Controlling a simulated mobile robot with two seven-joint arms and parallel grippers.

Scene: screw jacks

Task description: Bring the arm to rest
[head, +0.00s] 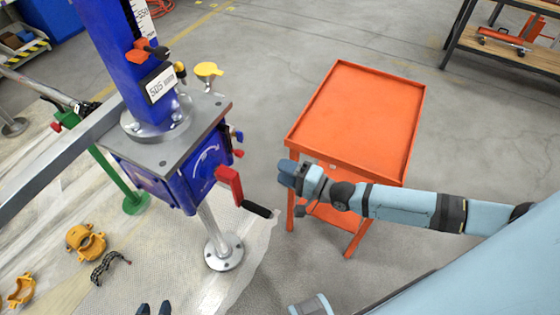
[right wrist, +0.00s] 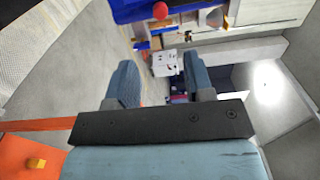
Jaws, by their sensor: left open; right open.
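My right arm (head: 400,205) reaches in from the right edge of the head view, in front of the orange cart. Its gripper (head: 287,173) is to the right of the blue screw jack (head: 195,180) and its red crank (head: 230,184) with a black handle (head: 257,209), apart from them in the picture. In the right wrist view the two fingers of the right gripper (right wrist: 162,80) stand apart with nothing held between them.
An orange cart (head: 355,115) with an empty top tray stands behind my right arm. Yellow clamps (head: 85,242) and a dark chain (head: 108,267) lie on the pale floor sheet at left. A workbench (head: 500,50) is at the upper right. Open floor lies between.

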